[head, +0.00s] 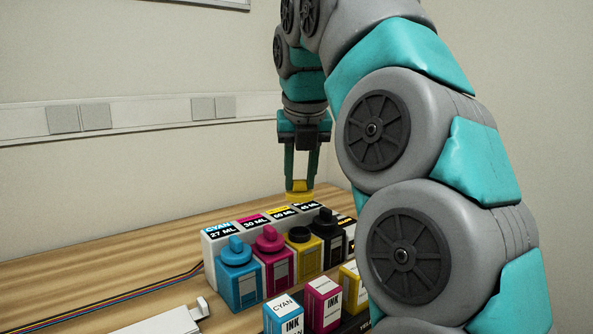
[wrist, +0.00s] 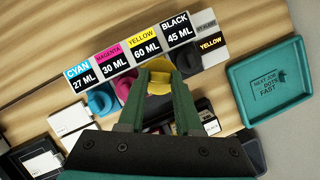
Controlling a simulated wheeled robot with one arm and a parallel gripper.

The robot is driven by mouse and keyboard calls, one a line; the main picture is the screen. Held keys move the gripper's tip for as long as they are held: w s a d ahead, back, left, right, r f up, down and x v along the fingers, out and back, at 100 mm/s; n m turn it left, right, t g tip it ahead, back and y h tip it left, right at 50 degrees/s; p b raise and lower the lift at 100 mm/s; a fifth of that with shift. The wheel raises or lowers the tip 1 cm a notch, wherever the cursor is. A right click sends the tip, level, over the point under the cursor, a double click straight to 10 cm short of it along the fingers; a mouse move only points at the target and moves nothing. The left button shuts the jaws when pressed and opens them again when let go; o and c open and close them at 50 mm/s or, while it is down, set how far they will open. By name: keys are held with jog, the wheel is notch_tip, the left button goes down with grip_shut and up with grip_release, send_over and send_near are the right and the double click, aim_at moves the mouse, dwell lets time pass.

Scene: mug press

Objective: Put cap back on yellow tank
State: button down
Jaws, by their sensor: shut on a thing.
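My gripper (head: 301,188) is shut on the yellow cap (head: 299,185) and holds it in the air above and behind the row of tanks. In the wrist view the yellow cap (wrist: 158,78) sits between the green fingertips (wrist: 158,75). The yellow tank (head: 304,251) stands upright in the row, with a dark, uncapped neck on top. In the wrist view my gripper and the cap hide the yellow tank. The label behind it reads yellow, 60 ML.
The cyan tank (head: 238,275), magenta tank (head: 271,257) and black tank (head: 328,238) stand capped beside it. Ink boxes (head: 322,302) stand in front. A teal tray (wrist: 271,82) lies at the right in the wrist view. Cables (head: 130,292) run across the table's left side.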

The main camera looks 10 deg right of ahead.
aim_at(300, 194)
jog(key=shift+s+f, duration=0.2)
jog(key=shift+f, duration=0.4)
notch_tip(300, 194, down, 3)
jog(key=shift+r+b, duration=0.2)
jog(key=shift+b, duration=0.4)
jog(key=shift+f, duration=1.1)
jog(key=shift+p, duration=0.6)
jog(key=shift+f, duration=0.15)
dwell(0.6)
jog(key=shift+c, duration=0.2)
grip_release()
dwell(0.6)
